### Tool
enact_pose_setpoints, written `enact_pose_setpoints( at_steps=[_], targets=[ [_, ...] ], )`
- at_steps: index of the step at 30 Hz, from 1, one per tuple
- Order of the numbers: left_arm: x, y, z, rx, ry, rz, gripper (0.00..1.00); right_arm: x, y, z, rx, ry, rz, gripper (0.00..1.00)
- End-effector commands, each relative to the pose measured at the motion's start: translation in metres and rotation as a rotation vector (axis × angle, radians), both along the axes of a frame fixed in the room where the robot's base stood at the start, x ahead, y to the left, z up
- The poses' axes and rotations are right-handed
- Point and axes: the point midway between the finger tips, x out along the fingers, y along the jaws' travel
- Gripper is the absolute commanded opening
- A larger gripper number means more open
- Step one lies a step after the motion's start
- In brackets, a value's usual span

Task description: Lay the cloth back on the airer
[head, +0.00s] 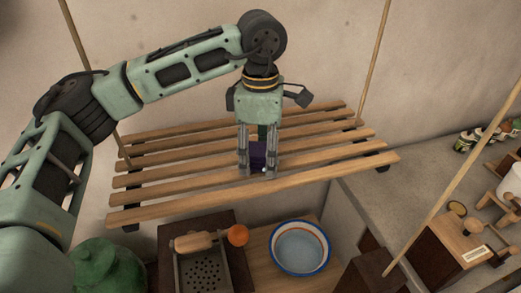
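The airer (165,178) is a hanging rack of pale wooden slats on upright rods, across the middle of the head view. My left gripper (258,165) points down over its middle, with its two metal fingers apart. A small dark purple patch, which looks like the cloth (258,154), shows between the fingers at slat level. The fingers hide its sides, and I cannot tell whether they grip it or whether it rests on the slats. My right gripper is not in view.
A counter at right holds jars (480,138) and wooden items. Much of the slats is bare.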

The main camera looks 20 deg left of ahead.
Motion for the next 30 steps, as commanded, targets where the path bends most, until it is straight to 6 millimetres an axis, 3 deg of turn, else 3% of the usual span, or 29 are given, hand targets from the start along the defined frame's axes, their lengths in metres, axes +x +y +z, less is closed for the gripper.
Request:
enact_pose_setpoints(
  at_steps=[12,14,24,30],
  targets=[
    [0.000,0.000,0.007,0.000,-0.001,0.000,0.66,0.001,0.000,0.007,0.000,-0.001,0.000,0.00],
    [0.001,-0.001,0.012,-0.001,-0.004,0.000,0.66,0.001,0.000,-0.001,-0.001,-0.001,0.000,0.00],
    [0.001,-0.001,0.087,0.000,-0.005,0.000,0.66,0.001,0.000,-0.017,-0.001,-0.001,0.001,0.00],
    [0.001,0.000,0.115,0.001,-0.002,-0.001,0.66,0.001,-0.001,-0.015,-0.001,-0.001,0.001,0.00]
  ],
)
